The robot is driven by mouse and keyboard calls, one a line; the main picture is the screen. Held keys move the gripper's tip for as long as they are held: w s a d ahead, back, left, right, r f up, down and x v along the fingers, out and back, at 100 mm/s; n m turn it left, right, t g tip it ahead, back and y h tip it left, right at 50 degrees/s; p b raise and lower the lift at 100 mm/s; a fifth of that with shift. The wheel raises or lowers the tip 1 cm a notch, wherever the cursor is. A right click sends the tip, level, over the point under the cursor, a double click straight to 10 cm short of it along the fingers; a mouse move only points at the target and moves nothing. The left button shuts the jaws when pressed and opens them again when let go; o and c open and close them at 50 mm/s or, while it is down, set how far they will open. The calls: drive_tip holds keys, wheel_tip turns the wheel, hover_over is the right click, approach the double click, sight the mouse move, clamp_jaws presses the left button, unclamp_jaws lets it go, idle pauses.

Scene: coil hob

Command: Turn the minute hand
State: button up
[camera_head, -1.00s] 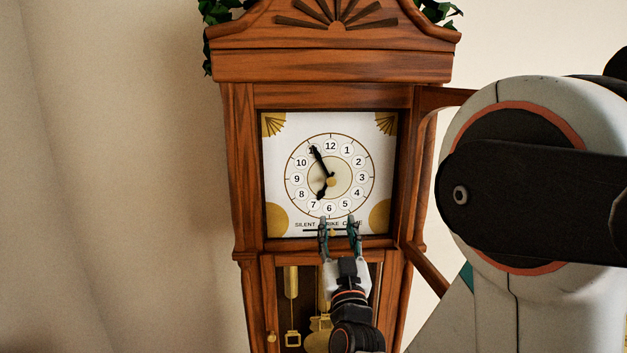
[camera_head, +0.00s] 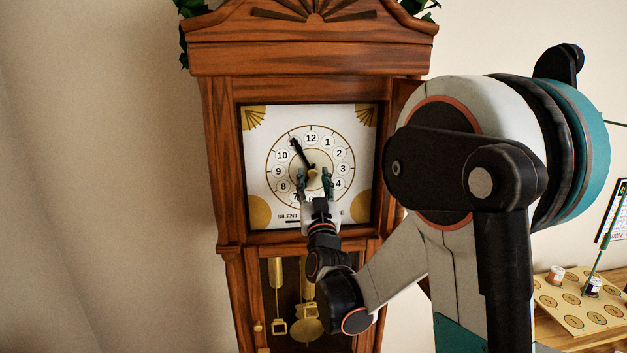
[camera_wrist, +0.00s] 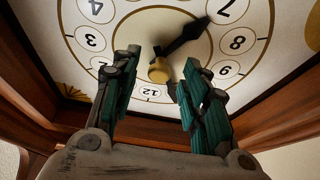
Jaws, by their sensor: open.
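The clock's white face (camera_head: 262,165) is exposed, facing my gripper. The black minute hand (camera_head: 301,151) points up and left to about the 11 in the head view; the wrist view mostly hides it behind the right finger. The black hour hand (camera_wrist: 186,36) points toward the 7 in the upside-down wrist view; my gripper hides it in the head view. The brass hub (camera_wrist: 159,71) lies between the fingertips in the picture. My gripper (camera_head: 314,178) is open and empty, in front of the lower middle of the dial. It also shows in the wrist view (camera_wrist: 162,60). Contact cannot be told.
The wooden clock case (camera_head: 226,165) frames the face, with brass weights and a pendulum (camera_head: 306,326) below. A board with numbered circles and small jars (camera_head: 590,303) lies at the lower right. Bare wall is left of the clock.

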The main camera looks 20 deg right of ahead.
drive_tip(key=shift+w+d, duration=0.1)
drive_tip(key=shift+w, duration=0.1)
clamp_jaws()
idle(0.3)
drive_tip(key=m+h+b, duration=0.1)
drive_tip(key=m, duration=0.1)
drive_tip(key=shift+m+g, duration=0.3)
drive_tip(key=shift+m, duration=0.1)
drive_tip(key=m, duration=0.1)
drive_tip(key=m+h, duration=0.1)
drive_tip(key=m, duration=0.1)
drive_tip(key=m+g+h+b, duration=0.1)
drive_tip(key=m, duration=0.1)
drive_tip(key=shift+a, duration=0.35)
drive_tip(key=m+g, duration=0.1)
drive_tip(key=m, duration=0.1)
drive_tip(key=m+g+h, duration=0.1)
drive_tip(key=m, duration=0.1)
drive_tip(key=m+g+h, duration=0.1)
drive_tip(key=m, duration=0.2)
drive_tip(key=shift+w+a+r, duration=0.1)
drive_tip(key=shift+r, duration=0.15)
drive_tip(key=shift+m+h, duration=0.3)
